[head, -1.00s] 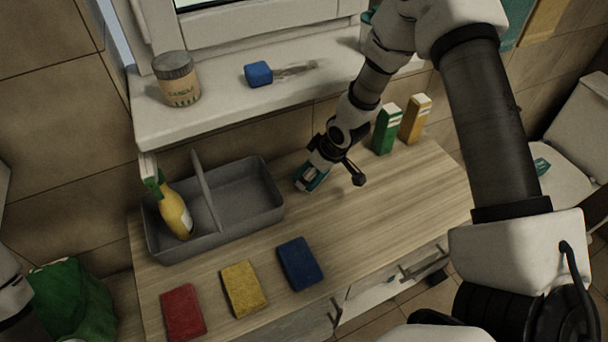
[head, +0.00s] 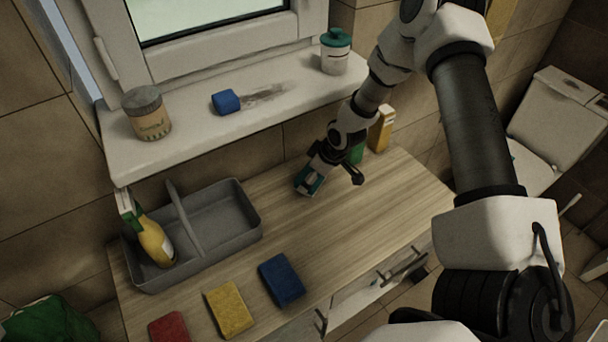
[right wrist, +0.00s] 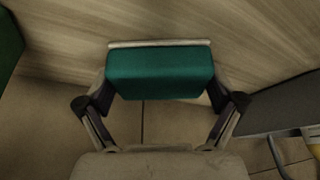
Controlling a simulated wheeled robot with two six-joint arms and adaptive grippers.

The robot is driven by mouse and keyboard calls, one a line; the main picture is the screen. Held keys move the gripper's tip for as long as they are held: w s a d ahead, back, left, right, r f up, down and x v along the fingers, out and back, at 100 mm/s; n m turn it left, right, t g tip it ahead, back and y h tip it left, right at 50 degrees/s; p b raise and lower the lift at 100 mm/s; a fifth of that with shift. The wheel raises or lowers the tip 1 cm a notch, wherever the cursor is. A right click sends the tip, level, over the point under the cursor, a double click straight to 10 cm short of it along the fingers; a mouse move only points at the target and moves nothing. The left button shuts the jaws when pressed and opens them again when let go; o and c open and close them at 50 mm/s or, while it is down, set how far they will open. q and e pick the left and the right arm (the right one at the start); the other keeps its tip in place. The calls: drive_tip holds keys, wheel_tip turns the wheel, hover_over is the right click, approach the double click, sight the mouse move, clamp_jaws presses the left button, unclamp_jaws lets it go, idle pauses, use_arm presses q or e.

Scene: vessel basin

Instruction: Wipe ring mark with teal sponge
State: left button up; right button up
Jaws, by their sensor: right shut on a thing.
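My right gripper (head: 312,178) is shut on the teal sponge (head: 308,182) over the wooden counter, right of the grey caddy. In the right wrist view the teal sponge (right wrist: 160,73) sits between both fingers, with the wood grain behind it. I cannot tell whether the sponge touches the counter. I make out no ring-shaped mark on the bare counter; the spot under the sponge and gripper is hidden. A dark streaky smear (head: 265,95) shows on the windowsill. My left gripper is not in view.
The caddy (head: 247,237) holds a yellow spray bottle (head: 155,243). Red (head: 170,329), yellow (head: 230,309) and blue (head: 281,280) sponges lie along the front. A green carton (head: 357,152), partly hidden, and an orange carton (head: 381,130) stand behind the gripper. The counter's middle is clear.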

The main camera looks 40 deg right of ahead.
sight(299, 185)
drive_tip(key=shift+s+d, duration=0.1)
drive_tip(key=shift+d, duration=0.25)
drive_tip(key=shift+a+f, duration=0.1)
drive_tip(key=shift+a, duration=0.15)
drive_tip(key=shift+a+b, duration=0.6)
drive_tip(key=shift+a, duration=1.2)
drive_tip(key=shift+a+f+b, duration=0.2)
drive_tip(key=shift+a+b, duration=0.3)
drive_tip(key=shift+b, duration=0.1)
drive_tip(key=a+b, duration=0.2)
drive_tip(key=shift+w+a, duration=0.25)
drive_tip(key=shift+a, duration=0.05)
drive_tip(key=shift+a+r, duration=0.25)
drive_tip(key=shift+a, duration=0.25)
drive_tip(key=a, duration=0.1)
drive_tip(key=a+p, duration=0.1)
drive_tip(key=shift+w+a+r, duration=0.15)
drive_tip(key=shift+a+r, duration=0.2)
drive_tip(key=shift+a+f, duration=0.15)
drive_tip(key=shift+a, duration=0.2)
drive_tip(key=shift+d, duration=0.1)
